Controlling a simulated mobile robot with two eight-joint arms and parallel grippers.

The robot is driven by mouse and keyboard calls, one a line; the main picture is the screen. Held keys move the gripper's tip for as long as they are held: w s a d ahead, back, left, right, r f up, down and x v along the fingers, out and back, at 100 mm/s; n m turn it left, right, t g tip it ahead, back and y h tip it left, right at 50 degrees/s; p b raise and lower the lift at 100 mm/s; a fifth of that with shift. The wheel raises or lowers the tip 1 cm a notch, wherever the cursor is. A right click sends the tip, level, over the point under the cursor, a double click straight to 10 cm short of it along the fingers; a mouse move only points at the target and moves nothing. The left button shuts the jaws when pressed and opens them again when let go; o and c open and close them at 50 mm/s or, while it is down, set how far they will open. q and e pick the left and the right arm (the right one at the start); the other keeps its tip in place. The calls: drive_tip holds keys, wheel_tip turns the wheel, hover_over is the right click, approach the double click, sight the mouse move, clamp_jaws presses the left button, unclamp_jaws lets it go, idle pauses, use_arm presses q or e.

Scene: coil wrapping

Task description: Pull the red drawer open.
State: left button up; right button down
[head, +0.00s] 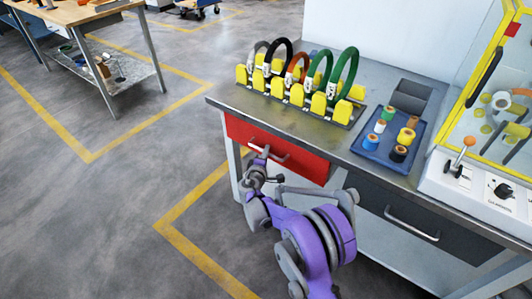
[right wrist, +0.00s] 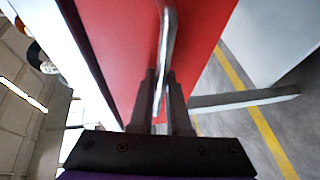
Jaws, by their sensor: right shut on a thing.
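The red drawer (head: 310,165) is on the left of the workbench front, just under the top. It looks shut in the head view. Its metal bar handle (head: 281,157) runs across its front. My right gripper (head: 263,157) is at the left part of this handle, its purple arm coming up from below. In the right wrist view the two dark fingers of my right gripper (right wrist: 162,88) are shut on the handle (right wrist: 167,30), with the red drawer front (right wrist: 120,45) close beyond. My left gripper is not in view.
A grey drawer (head: 375,205) with its own handle sits to the right. On the workbench top (head: 345,140) stand a rack of coloured coils (head: 300,80), a blue tray of spools (head: 372,153) and a yellow-framed machine (head: 490,110). The floor left of the bench is clear.

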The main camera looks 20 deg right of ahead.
idle(0.3)
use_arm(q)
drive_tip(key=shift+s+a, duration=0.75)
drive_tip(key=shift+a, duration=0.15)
use_arm(e)
drive_tip(key=s+a, duration=1)
drive_tip(key=a, duration=0.3)
drive_tip(key=s+a, duration=1)
drive_tip(key=a, duration=0.3)
drive_tip(key=shift+s, duration=0.2)
drive_tip(key=c, duration=1.2)
unclamp_jaws()
drive_tip(key=shift+o, duration=0.2)
